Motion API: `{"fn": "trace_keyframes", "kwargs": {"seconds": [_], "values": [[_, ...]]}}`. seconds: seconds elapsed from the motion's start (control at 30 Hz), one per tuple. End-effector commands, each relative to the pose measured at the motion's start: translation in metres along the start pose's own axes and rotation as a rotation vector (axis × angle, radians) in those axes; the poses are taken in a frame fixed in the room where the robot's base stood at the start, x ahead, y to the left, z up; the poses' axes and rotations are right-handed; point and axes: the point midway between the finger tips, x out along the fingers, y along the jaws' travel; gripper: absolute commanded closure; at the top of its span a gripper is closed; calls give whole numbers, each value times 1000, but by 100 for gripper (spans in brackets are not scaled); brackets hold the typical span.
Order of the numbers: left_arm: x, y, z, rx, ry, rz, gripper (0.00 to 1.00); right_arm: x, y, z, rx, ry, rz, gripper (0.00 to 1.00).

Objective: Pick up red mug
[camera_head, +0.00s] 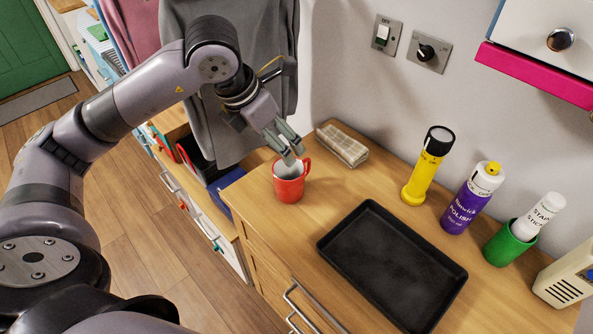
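The red mug (289,186) stands upright on the wooden worktop, near its left end. Its handle (307,168) points to the upper right. My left gripper (293,156) comes in from the upper left, and its fingertips are right at the mug's rim, over its opening. Its two fingers show a small gap between them. I cannot tell whether the fingertips touch the mug or dip inside it. The fingers hide part of the far rim. My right gripper is out of view.
A black tray (393,262) lies right of the mug. A wrapped packet (342,145) lies behind. A yellow flashlight (427,168), purple polish can (470,200) and green cup (508,244) stand along the wall. A grey garment (228,130) hangs behind my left arm.

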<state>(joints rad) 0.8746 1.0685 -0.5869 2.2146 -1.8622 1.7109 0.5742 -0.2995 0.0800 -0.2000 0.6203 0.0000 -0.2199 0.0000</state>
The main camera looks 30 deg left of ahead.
Motion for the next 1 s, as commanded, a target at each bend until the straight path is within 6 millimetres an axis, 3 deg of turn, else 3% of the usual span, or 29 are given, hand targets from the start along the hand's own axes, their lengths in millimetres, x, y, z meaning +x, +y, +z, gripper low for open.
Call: {"fn": "trace_keyframes", "kwargs": {"seconds": [0.43,0.77,1.0], "values": [[91,-1,-1,0,5,-3,16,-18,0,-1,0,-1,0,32],[119,-1,-1,0,3,-2,16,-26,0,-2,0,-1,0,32],[154,0,-4,0,3,-2,16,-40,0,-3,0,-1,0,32]]}}
